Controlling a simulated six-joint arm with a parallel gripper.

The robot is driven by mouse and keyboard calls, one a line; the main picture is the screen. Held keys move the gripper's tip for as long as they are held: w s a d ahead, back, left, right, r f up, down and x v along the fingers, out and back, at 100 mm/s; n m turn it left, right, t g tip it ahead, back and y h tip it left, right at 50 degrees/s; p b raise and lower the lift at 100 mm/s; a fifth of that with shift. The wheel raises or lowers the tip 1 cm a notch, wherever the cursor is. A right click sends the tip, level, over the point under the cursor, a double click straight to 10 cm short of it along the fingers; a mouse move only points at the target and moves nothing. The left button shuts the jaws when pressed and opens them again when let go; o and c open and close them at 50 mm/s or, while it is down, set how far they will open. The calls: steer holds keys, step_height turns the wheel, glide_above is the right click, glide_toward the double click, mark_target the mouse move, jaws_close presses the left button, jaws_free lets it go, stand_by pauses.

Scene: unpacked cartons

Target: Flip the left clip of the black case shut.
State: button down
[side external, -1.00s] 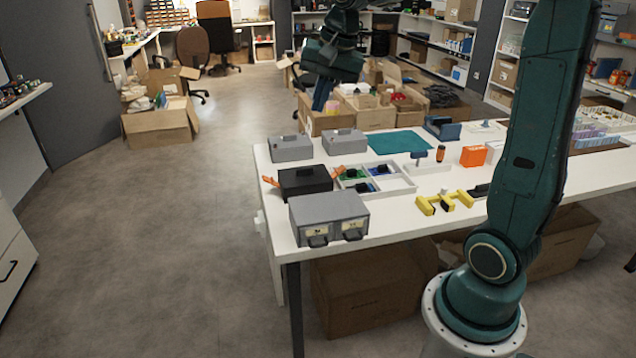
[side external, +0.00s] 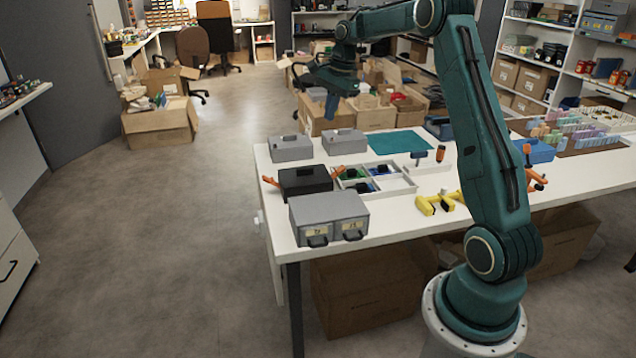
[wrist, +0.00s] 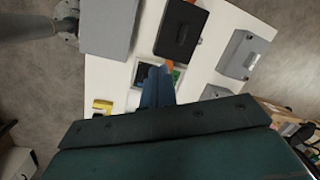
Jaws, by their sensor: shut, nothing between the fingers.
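The black case (side external: 305,183) sits on the white table behind a grey two-drawer box. Its left orange clip (side external: 270,181) sticks out from the left side, and its right orange clip (side external: 338,171) slants up from the right side. Both look swung outward. In the wrist view the black case (wrist: 182,32) lies at top centre, with one orange clip (wrist: 170,63) just past my fingertips. My gripper (side external: 331,116) is shut and empty, pointing down, well above the table and apart from the case. Its blue fingers also show in the wrist view (wrist: 160,70).
The grey drawer box (side external: 328,210) stands close in front of the case. Grey cases (side external: 291,148) stand behind it. A divided tray (side external: 395,184) with small parts is at its right. Yellow clamps (side external: 428,205) lie further right.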

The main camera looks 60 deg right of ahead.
mark_target(339, 170)
steer(key=s+d+f+m, duration=0.2)
steer(key=d+f+m, duration=0.4)
steer(key=d+f, duration=0.6)
steer(key=shift+s+d+f+g+y, duration=0.15)
steer(key=shift+s+d+g+y, duration=0.2)
steer(key=shift+d, duration=0.3)
steer(key=shift+f, duration=0.15)
steer(key=shift+w+a+f, duration=0.2)
steer(key=shift+a+f, duration=0.05)
steer(key=shift+f, duration=1.35)
steer(key=shift+w+a+f, duration=0.2)
steer(key=shift+w+f, duration=0.05)
steer(key=shift+f, duration=1.3)
steer(key=shift+w+a+f, duration=0.2)
steer(key=shift+a+f, duration=0.05)
steer(key=shift+f, duration=1.35)
steer(key=shift+w+a+r+g, duration=0.2)
steer(key=shift+w+r+g, duration=0.05)
steer(key=shift+r+g, duration=0.1)
steer(key=shift+w+a+r+g+h, duration=0.25)
steer(key=shift+g+h, duration=0.1)
steer(key=shift+h, duration=0.2)
steer(key=shift+w+a+r+g+h, duration=0.15)
steer(key=shift+r+g+h, duration=0.15)
steer(key=shift+h, duration=0.2)
steer(key=shift+w+a+r, duration=0.55)
steer(key=shift+w+a, duration=0.25)
steer(key=shift+r, duration=0.2)
